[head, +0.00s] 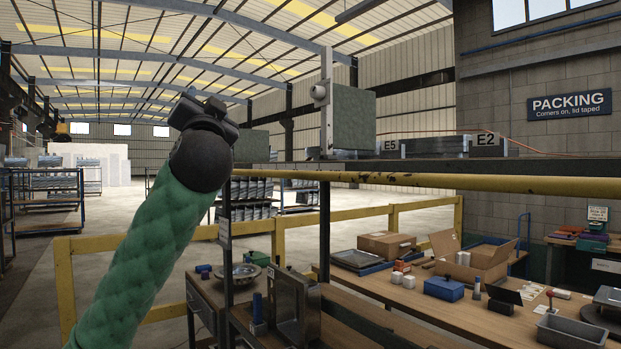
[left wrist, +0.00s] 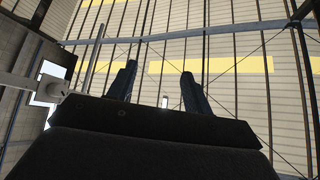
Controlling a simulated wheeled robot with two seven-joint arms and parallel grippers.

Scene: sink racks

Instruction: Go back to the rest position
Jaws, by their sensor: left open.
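My left arm, in a green sleeve, rises from the lower left of the head view. My left gripper (head: 203,103) is at its top, raised in the air left of the long shelf. In the left wrist view the two dark fingers of the left gripper (left wrist: 160,78) stand apart with nothing between them. They point up toward the roof. My right gripper shows in neither view.
A shelf with a yellow front rail (head: 450,184) runs across to the right, carrying a grey-green block (head: 350,118). Below it a wooden workbench (head: 450,310) holds boxes and tools. A yellow guard rail (head: 65,275) stands behind my left arm. Open floor lies beyond.

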